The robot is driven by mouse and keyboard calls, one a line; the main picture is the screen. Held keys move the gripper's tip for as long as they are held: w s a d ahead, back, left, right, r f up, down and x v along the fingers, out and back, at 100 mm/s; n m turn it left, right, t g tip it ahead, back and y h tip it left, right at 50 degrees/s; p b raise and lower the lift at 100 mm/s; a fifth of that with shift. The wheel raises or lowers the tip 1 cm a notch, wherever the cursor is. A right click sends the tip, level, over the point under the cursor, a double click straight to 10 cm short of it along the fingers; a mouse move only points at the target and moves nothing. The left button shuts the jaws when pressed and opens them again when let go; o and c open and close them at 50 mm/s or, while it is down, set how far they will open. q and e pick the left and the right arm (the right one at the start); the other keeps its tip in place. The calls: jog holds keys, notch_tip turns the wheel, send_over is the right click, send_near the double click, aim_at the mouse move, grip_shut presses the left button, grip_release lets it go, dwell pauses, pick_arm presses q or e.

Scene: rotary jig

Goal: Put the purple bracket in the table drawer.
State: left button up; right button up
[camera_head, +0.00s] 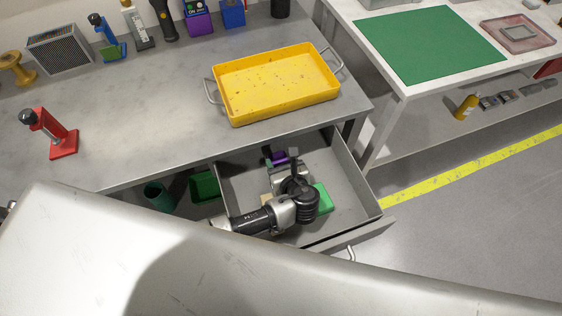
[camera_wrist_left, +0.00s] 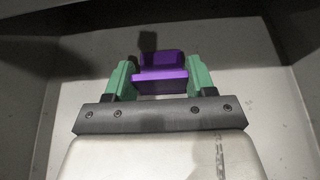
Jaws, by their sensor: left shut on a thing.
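The purple bracket (camera_wrist_left: 160,72) is between the green fingers of my left gripper (camera_wrist_left: 160,80) in the left wrist view. The gripper is shut on it. In the head view the purple bracket (camera_head: 278,158) shows at the far end of my left gripper (camera_head: 280,160), inside the outline of the open table drawer (camera_head: 350,185). The wrist view shows grey drawer walls and floor around it. I cannot tell whether the bracket touches the drawer floor. My right gripper is not in view.
A green block (camera_head: 324,199) lies in the drawer beside my wrist. A yellow tray (camera_head: 280,84) stands on the table above. A red stand (camera_head: 60,140) is at the left. A green bin (camera_head: 204,186) and a dark green cup (camera_head: 158,195) are below the tabletop.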

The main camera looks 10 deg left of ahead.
pick_arm(q)
jog(key=o, duration=0.6)
jog(key=shift+o, duration=0.2)
jog(key=shift+r, duration=0.15)
jog(key=p+v, duration=0.5)
jog(key=v, duration=0.1)
jog(key=shift+s+d+r, duration=0.1)
jog(key=shift+d+r, duration=0.05)
jog(key=shift+s+d, duration=0.3)
jog(key=shift+s, duration=0.2)
